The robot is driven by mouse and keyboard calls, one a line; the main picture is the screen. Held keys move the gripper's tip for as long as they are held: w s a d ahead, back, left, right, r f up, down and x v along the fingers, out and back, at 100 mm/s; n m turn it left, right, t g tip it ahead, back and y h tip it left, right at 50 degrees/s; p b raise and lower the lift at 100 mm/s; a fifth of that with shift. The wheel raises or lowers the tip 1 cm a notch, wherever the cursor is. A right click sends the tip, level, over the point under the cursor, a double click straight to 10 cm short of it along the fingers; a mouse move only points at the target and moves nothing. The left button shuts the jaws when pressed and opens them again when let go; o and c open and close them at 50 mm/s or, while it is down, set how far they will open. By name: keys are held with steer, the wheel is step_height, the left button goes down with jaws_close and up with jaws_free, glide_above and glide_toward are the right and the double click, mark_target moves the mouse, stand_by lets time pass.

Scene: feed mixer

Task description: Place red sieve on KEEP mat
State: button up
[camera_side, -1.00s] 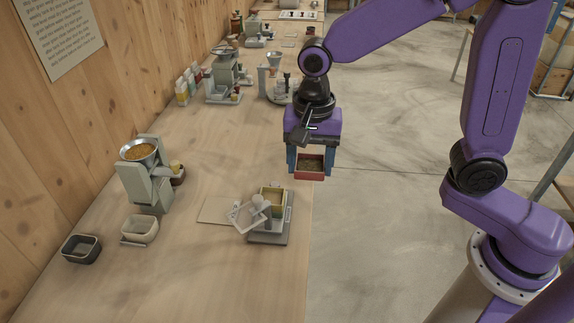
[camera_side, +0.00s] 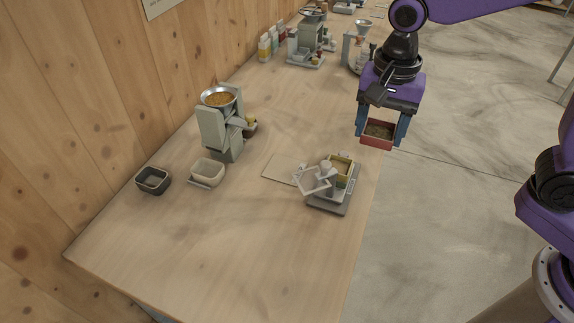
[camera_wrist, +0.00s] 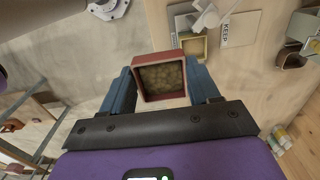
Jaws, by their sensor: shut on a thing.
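My gripper (camera_side: 380,128) is shut on the red sieve (camera_side: 377,141), one blue finger on each side. The sieve is a small open red box with brownish-green grains inside. It is held in the air by the table's right edge, behind and right of the grey shaker. In the wrist view, the red sieve (camera_wrist: 163,60) sits between my fingers. The KEEP mat (camera_side: 279,169) is a thin pale panel lying on the table left of the shaker. Its KEEP lettering shows in the wrist view on the mat (camera_wrist: 241,30). Part of the mat is covered by the shaker's pale bracket.
The grey shaker (camera_side: 342,197) holds a yellow sieve (camera_side: 343,163), and a pale tilted bracket (camera_side: 312,182) overhangs its left side. A feed mill (camera_side: 220,135), a cream bin (camera_side: 208,173) and a dark bin (camera_side: 153,181) stand further left. The front table is clear.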

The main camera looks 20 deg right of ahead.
steer(key=w+a+f, duration=0.3)
steer(key=w+a, duration=0.4)
steer(key=w, duration=0.3)
glide_toward(281, 171)
step_height(281, 171, down, 6)
steer(key=shift+r, duration=0.1)
steer(key=o, duration=1.1)
steer(key=shift+o, duration=0.2)
step_height(281, 171, up, 12)
